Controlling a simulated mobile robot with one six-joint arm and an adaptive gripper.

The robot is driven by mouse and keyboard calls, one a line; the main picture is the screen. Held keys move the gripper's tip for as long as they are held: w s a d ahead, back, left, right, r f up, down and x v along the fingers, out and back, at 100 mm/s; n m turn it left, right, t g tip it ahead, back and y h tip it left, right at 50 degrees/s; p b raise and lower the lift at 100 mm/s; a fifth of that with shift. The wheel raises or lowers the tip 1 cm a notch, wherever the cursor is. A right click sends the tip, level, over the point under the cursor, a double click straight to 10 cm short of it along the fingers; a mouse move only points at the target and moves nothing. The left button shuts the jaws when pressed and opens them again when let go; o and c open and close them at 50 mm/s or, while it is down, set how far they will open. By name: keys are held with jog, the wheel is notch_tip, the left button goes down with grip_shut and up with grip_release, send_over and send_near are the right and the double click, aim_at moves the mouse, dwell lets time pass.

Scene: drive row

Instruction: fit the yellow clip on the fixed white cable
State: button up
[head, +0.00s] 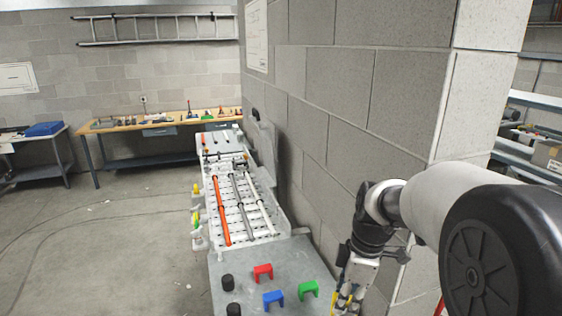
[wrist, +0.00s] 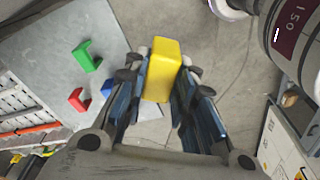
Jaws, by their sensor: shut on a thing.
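The yellow clip (wrist: 162,68) is held between the two fingers of my gripper (wrist: 163,85), which is shut on it. In the head view my gripper (head: 347,295) is at the bottom edge, right of the grey tabletop, and only a bit of the yellow clip (head: 337,300) shows. The white cable (head: 258,197) runs along the perforated tray (head: 268,238), right of a grey cable (head: 241,200) and an orange cable (head: 221,210). The gripper and clip are well apart from the white cable.
Red (head: 263,272), blue (head: 273,299) and green (head: 308,290) clips stand on the grey tabletop (head: 240,262), with black round pieces (head: 228,282) at its left. A block wall pillar (head: 345,110) rises close on the right. Open floor (head: 110,240) lies to the left.

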jog(key=w+f+m+t+h+b, duration=0.1)
jog(key=w+f+m+h+b, duration=0.15)
jog(key=f+m+b, duration=1.4)
jog(key=s+f+n+y+p, duration=0.1)
jog(key=s+f, duration=0.5)
jog(key=f, duration=0.5)
jog(key=shift+f+p, duration=0.25)
jog(key=shift+p, duration=0.15)
